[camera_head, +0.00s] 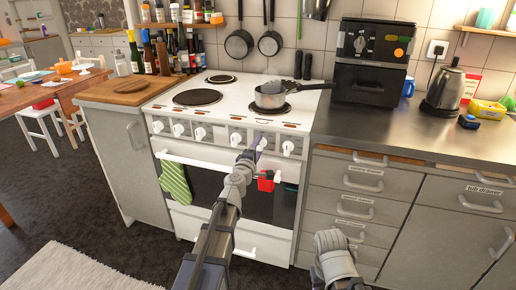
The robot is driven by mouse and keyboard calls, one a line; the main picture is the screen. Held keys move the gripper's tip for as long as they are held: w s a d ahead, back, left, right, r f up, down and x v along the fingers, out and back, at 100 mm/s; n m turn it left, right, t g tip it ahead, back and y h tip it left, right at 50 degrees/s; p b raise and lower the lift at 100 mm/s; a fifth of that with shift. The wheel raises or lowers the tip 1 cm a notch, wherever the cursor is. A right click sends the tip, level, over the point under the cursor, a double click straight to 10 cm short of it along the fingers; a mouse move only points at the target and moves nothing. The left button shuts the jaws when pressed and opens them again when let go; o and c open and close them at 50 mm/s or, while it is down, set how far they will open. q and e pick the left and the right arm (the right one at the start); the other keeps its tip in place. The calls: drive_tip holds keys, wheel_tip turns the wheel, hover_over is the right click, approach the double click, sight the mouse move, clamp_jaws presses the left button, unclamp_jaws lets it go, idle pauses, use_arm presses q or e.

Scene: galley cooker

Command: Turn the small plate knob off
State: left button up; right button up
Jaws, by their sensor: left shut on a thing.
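The white cooker (222,105) stands in the middle, with a row of white knobs along its front panel. My left gripper (257,146) is at the right-hand part of this row. It is shut on a knob (262,143), which it partly hides. Another knob (288,147) shows just to the right, and one (236,138) just to the left. The knob's marking and angle are too small to read. A small plate (221,79) is at the back left of the hob. My right arm shows at the lower right, but its gripper jaws do not show.
A saucepan (270,100) stands on the right of the hob, with its handle pointing right. A green striped towel (175,184) and a red cloth (266,182) hang at the oven front. Drawers (350,197) and a steel counter (400,127) lie to the right.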

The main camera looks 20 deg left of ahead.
use_arm(q)
drive_tip(key=shift+w, duration=0.1)
drive_tip(key=o, duration=1.4)
drive_tip(key=shift+c, duration=0.2)
drive_tip(key=shift+s, duration=0.2)
drive_tip(key=s, duration=0.7)
drive_tip(key=shift+s, duration=0.35)
drive_tip(key=shift+r, duration=0.1)
